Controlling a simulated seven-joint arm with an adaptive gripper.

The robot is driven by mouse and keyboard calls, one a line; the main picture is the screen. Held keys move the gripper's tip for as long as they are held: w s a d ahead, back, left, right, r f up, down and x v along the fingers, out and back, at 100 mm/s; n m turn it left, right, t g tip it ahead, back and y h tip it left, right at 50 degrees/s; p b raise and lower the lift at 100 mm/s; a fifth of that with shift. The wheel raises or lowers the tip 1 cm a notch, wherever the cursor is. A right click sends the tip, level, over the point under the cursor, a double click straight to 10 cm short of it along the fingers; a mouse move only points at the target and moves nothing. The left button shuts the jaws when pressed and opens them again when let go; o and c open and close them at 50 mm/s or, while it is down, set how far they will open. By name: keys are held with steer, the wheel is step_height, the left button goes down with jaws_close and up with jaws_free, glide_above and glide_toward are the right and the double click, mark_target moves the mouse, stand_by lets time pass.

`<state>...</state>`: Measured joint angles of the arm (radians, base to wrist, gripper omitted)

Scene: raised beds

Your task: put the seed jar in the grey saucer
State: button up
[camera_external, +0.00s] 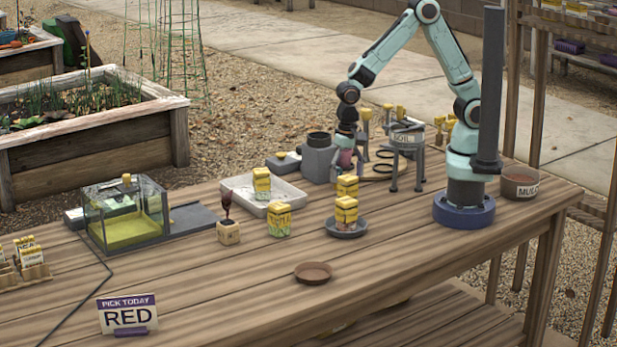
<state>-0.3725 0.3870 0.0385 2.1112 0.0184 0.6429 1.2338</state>
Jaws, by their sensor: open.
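The grey saucer (345,232) is on the table in front of my arm, with a small yellow-topped container (346,208) standing on it. Similar yellow-topped containers stand behind the saucer (347,185), on the table to its left (279,220) and in the white tray (262,181). Which of these is the seed jar I cannot tell. My gripper (347,167) is open, pointing down behind the saucer. A small reddish thing (346,157) shows between its fingers; it is too small to name, and whether the fingers touch it is unclear.
A grey pot-like holder (319,160) stands just left of my gripper, and a soil stand (406,150) to its right. The white tray (290,197), a clear box (126,216) and a seedling block (228,232) are left. A brown saucer (313,273) lies in front, with clear table around.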

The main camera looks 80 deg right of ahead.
steer(key=shift+r, duration=1.3)
steer(key=s+d+r+n, duration=0.4)
steer(key=s+d+n, duration=0.1)
steer(key=s, duration=0.3)
steer(key=s+d+r+n, duration=0.5)
steer(key=s+d, duration=0.1)
steer(key=s, duration=0.3)
steer(key=shift+n+y, duration=0.4)
